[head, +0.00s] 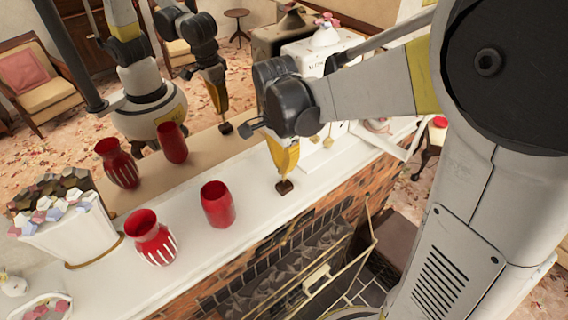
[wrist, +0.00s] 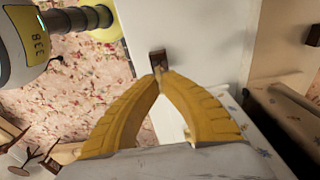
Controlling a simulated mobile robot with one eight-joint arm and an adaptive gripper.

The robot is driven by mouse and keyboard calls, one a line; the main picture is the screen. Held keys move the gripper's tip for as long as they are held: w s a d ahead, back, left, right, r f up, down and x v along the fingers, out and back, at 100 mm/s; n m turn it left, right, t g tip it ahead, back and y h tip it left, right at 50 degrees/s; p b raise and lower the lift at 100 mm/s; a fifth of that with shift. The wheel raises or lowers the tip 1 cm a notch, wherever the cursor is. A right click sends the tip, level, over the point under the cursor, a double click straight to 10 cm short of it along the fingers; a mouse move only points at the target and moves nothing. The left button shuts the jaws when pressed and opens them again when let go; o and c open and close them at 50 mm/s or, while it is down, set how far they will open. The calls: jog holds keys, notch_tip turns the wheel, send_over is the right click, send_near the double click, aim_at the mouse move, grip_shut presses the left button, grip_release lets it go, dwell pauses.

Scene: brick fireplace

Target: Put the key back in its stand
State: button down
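The stand (head: 284,187) is a small dark brown block on the white mantel, near its front edge. It also shows in the wrist view (wrist: 155,58), just beyond my fingertips. My gripper (head: 285,172) points down right above the stand, its yellow fingers closed together at the tips. In the wrist view the fingertips (wrist: 159,74) meet around a small brownish-gold piece that appears to be the key (wrist: 158,69). The key is mostly hidden by the fingers. I cannot tell how far it sits in the stand.
A white planter (head: 70,238) is farther left. A mirror behind reflects my arm and the vases. A white clock-like box (head: 322,100) stands close behind my gripper.

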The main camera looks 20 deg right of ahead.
jog(key=shift+f+b, duration=1.4)
jog(key=shift+f, duration=0.15)
jog(key=c, duration=1)
grip_release()
jog(key=shift+r, duration=0.1)
jog(key=shift+r+p, duration=2.4)
jog(key=shift+r, duration=1.1)
